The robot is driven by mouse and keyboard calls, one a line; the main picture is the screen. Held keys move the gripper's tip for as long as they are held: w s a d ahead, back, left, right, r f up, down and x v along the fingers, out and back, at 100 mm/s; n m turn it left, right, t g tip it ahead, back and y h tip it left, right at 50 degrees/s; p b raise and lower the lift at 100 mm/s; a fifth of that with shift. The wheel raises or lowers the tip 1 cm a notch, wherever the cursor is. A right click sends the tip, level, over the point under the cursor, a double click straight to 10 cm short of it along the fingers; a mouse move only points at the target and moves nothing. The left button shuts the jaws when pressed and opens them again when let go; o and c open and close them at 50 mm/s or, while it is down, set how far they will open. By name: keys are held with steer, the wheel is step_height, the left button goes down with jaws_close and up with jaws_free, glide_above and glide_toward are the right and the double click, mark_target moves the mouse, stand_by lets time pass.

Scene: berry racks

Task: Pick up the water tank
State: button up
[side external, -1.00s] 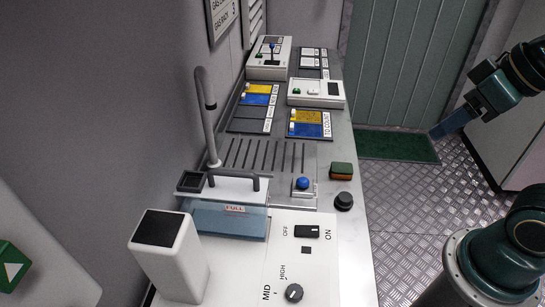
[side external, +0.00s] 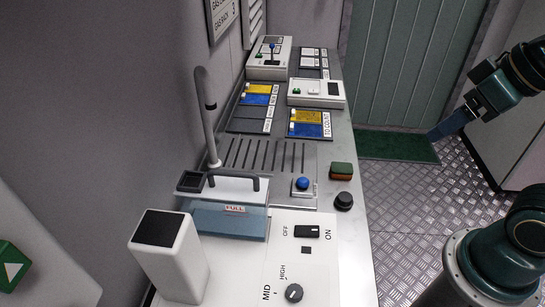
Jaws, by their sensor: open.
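The water tank (side external: 222,222) is a pale blue box with a dark grey carrying handle on top and a red "FULL" label on its front. It sits at the left of the counter, beside the slotted drain plate. My gripper (side external: 434,135) shows at the right as a blue end part, over the floor and well clear of the counter. It is open and empty, far from the tank; its separate fingers are hard to make out.
A white block with a dark top (side external: 178,258) stands close in front of the tank. A grey tap (side external: 207,115) rises behind it. A control panel (side external: 325,265) with a switch and knob lies to its right. A sponge (side external: 341,171) and button boxes sit farther along.

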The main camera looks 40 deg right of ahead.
steer(key=shift+w+r, duration=0.1)
steer(key=w+a+r+n+y, duration=0.1)
steer(key=w+a+r+n, duration=0.2)
steer(key=w, duration=0.4)
steer(key=n+g+y, duration=0.1)
steer(key=n+g, duration=0.2)
steer(key=n, duration=0.3)
glide_toward(225, 171)
steer(key=shift+w+d+f, duration=0.15)
steer(key=shift+d, duration=0.2)
steer(key=shift+a+f, duration=0.15)
steer(key=shift+a, duration=0.15)
steer(key=shift+f, duration=0.1)
steer(key=shift+x, duration=4.15)
